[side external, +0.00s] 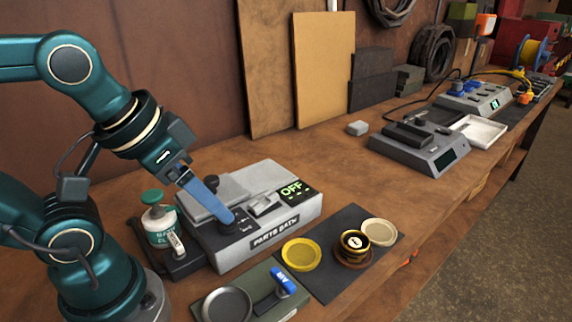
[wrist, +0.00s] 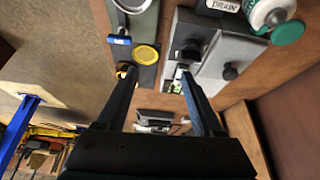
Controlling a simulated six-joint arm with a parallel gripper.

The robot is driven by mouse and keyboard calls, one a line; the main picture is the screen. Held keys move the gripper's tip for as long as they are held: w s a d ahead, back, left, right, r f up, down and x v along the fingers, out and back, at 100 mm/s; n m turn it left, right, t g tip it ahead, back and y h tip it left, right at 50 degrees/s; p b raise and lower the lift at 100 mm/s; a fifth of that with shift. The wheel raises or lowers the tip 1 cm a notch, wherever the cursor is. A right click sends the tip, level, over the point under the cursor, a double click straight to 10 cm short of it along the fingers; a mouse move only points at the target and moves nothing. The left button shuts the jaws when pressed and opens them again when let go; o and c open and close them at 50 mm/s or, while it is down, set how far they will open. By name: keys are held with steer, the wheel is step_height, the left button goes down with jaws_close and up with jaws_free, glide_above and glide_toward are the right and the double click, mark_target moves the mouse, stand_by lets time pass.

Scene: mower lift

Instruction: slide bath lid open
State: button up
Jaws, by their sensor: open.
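The parts bath (side external: 272,237) is a grey box with a PARTS BATH label and a green OFF display. Its lid (side external: 189,206) is a flat grey plate on top with a black knob (side external: 211,182). The lid (wrist: 207,72) and its knob (wrist: 230,71) also show right of my gripper in the wrist view. My gripper (side external: 227,217) is open and empty, with a blue finger slanting down over the bath top, its tip close to a black dial. In the wrist view, my gripper (wrist: 158,76) has its fingers wide apart. Contact with the bath cannot be told.
A green-capped bottle (side external: 159,222) stands left of the bath. A dark mat (side external: 325,282) holds a yellow dish (side external: 301,254), a pale dish and a stacked brass part. A tray with a blue-handled tool (side external: 283,281) lies in front. Bench space behind the bath is clear.

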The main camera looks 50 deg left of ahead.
steer(key=w+a+r+n+g, duration=0.2)
steer(key=w+a+n, duration=0.1)
steer(key=w+a, duration=0.1)
steer(key=n+g, duration=0.3)
steer(key=n, duration=0.3)
glide_above(211, 178)
step_height(211, 178, down, 4)
steer(key=shift+f, duration=2.55)
jaws_close()
